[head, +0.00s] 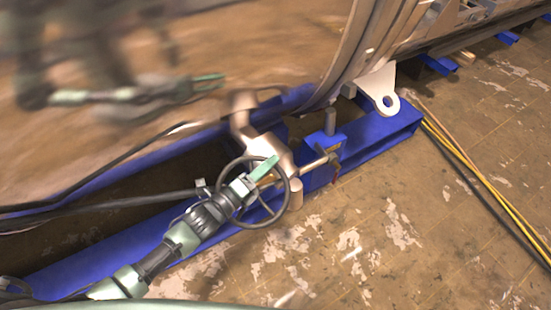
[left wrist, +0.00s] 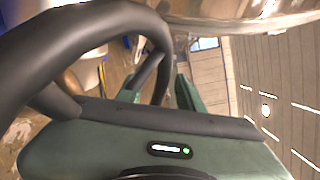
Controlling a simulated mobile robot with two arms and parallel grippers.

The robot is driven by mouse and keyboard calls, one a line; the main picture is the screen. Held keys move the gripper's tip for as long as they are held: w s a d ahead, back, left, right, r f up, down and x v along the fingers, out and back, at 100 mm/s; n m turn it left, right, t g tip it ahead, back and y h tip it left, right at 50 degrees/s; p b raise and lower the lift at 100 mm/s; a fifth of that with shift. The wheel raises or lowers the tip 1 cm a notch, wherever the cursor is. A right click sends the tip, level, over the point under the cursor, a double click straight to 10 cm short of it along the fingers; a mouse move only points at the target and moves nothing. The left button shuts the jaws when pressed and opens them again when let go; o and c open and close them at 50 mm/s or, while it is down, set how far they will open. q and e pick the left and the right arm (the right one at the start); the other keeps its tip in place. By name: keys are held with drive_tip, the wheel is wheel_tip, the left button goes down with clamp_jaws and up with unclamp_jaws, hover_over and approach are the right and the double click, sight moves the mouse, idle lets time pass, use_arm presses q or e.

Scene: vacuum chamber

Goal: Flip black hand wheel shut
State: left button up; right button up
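The black hand wheel (head: 231,164) is a thin dark ring with spokes, mounted at the blue frame below the large metal chamber. My left gripper (head: 270,167) reaches across the wheel from the lower left, its green fingers over the ring's upper part. In the left wrist view the wheel's thick rim (left wrist: 80,35) fills the left side, very close. The green fingers (left wrist: 160,92) stand apart there, with part of the rim and a spoke in front of or between them; which one I cannot tell. My right gripper is out of view.
The shiny chamber (head: 270,50) fills the upper left and mirrors my arm. A blue beam (head: 375,140) runs beneath it, with a metal bracket and lug (head: 383,90). Yellow cables (head: 480,180) lie on the worn floor at right. The floor at lower right is clear.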

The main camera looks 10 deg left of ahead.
use_arm(q)
drive_tip(key=shift+v, duration=1.95)
drive_tip(key=v, duration=0.3)
drive_tip(key=shift+s+p, duration=0.2)
drive_tip(key=shift+p, duration=0.15)
drive_tip(key=shift+d+r+p+v, duration=0.1)
drive_tip(key=shift+r+p+v, duration=0.35)
drive_tip(key=shift+v, duration=0.95)
drive_tip(key=shift+d+r+p+v, duration=0.15)
drive_tip(key=shift+p+v, duration=0.5)
drive_tip(key=shift+v, duration=0.7)
drive_tip(key=shift+r+p+v, duration=0.35)
drive_tip(key=shift+p+v, duration=0.2)
drive_tip(key=shift+v, duration=0.85)
drive_tip(key=shift+s, duration=0.15)
